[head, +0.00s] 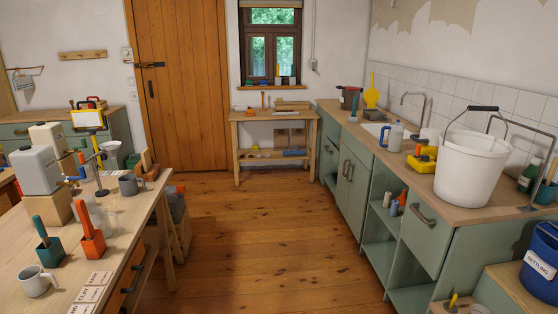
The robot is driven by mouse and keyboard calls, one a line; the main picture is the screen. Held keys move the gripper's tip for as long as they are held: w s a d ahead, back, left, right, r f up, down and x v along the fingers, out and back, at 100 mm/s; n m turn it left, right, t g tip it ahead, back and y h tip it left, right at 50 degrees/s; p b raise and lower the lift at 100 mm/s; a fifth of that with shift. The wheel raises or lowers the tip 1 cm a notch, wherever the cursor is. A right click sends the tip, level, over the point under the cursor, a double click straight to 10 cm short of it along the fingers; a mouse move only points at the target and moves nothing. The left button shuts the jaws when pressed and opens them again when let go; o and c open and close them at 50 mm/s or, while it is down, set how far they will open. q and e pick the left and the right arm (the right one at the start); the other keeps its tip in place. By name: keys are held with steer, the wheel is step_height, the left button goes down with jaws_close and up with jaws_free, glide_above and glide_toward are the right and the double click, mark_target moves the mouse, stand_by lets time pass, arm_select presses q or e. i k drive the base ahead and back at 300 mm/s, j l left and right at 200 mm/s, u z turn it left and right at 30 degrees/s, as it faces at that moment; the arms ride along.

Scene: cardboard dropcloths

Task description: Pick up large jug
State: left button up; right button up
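A pale jug (396,136) with a blue handle stands upright on the wooden counter (405,165) along the right wall, beside the sink. It is the likeliest large jug in view, though I see no label on it. Its handle is on its left side. Neither of my grippers is in view, and nothing is touching the jug.
A big white bucket (469,168) and yellow items (423,160) stand nearer on the counter. Left, a cluttered workbench (120,215) carries mugs, tool holders and canisters. A small table (275,115) stands under the window. The wooden floor (255,240) between is clear.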

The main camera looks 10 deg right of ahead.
mark_target(396, 133)
steer(key=i+z, duration=0.2)
steer(key=i, duration=0.25)
steer(key=i+z, duration=0.2)
steer(key=i, duration=0.3)
steer(key=i+j+z, duration=0.2)
steer(key=i, duration=0.25)
steer(key=i+j+z, duration=0.2)
steer(key=i, duration=0.25)
